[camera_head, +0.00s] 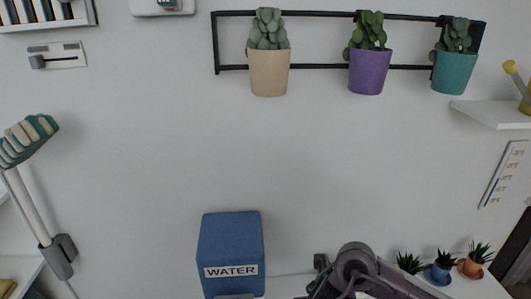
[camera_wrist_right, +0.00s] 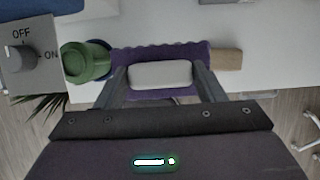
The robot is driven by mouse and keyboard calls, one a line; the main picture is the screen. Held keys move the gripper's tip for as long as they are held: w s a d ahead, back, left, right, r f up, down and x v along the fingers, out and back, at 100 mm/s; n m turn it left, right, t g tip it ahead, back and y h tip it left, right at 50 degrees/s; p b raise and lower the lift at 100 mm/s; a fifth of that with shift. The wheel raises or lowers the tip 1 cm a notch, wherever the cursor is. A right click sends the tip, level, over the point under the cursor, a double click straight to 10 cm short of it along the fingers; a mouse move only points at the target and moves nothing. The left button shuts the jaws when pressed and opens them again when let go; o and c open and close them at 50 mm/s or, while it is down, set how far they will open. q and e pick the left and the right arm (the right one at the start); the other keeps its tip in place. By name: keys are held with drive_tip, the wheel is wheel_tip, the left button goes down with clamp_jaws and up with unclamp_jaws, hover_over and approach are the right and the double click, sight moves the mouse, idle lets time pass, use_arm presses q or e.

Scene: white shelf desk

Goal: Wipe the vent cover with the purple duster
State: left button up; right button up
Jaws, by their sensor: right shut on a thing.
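A white slatted panel, which looks like the vent cover (camera_head: 48,14), is on the wall at the top left of the head view, cut off by the frame edge. The purple duster (camera_wrist_right: 190,50), with a wavy edge, shows in the right wrist view. A pale grey block (camera_wrist_right: 160,74), seemingly the duster's grip, sits between the fingers of my right gripper (camera_wrist_right: 160,83), which is shut on it. In the head view my right arm is low, right of centre; its fingers and the duster cannot be made out there. My left gripper is not in view.
A blue WATER box (camera_head: 230,250) stands low at centre. A wall rack (camera_head: 330,67) holds potted plants. A teal-striped brush head (camera_head: 28,140) on a pole is at left. The wrist view shows a green cup (camera_wrist_right: 87,61) and an OFF/ON knob (camera_wrist_right: 17,58). The middle wall is clear.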

drive_tip(key=shift+a+f+m+h+b, duration=0.1)
drive_tip(key=shift+a+m+h+b, duration=0.3)
drive_tip(key=shift+a+m+b, duration=0.45)
drive_tip(key=m, duration=0.1)
drive_tip(key=a+m+h, duration=0.1)
drive_tip(key=m, duration=0.1)
drive_tip(key=shift+s+f+b, duration=0.3)
drive_tip(key=shift+s+f, duration=0.05)
drive_tip(key=shift+s, duration=0.05)
drive_tip(key=m, duration=0.1)
drive_tip(key=s+m+h+b, duration=0.1)
drive_tip(key=shift+a+f+m+g, duration=0.3)
drive_tip(key=shift+m, duration=0.05)
drive_tip(key=m, duration=0.1)
drive_tip(key=m+b, duration=0.1)
drive_tip(key=m+g+h, duration=0.1)
drive_tip(key=shift+s+f+m, duration=0.35)
drive_tip(key=shift+s+m, duration=0.05)
drive_tip(key=s+d+r+m+g+y+b, duration=0.1)
drive_tip(key=s+d+m+g+b, duration=0.1)
drive_tip(key=m, duration=1)
drive_tip(key=s+d+r+m+g+y+b, duration=0.1)
drive_tip(key=d+m+g+b, duration=0.4)
drive_tip(key=m, duration=0.8)
drive_tip(key=shift+s+d+r+y, duration=0.25)
drive_tip(key=shift+s+d+y, duration=0.5)
drive_tip(key=shift+d, duration=0.25)
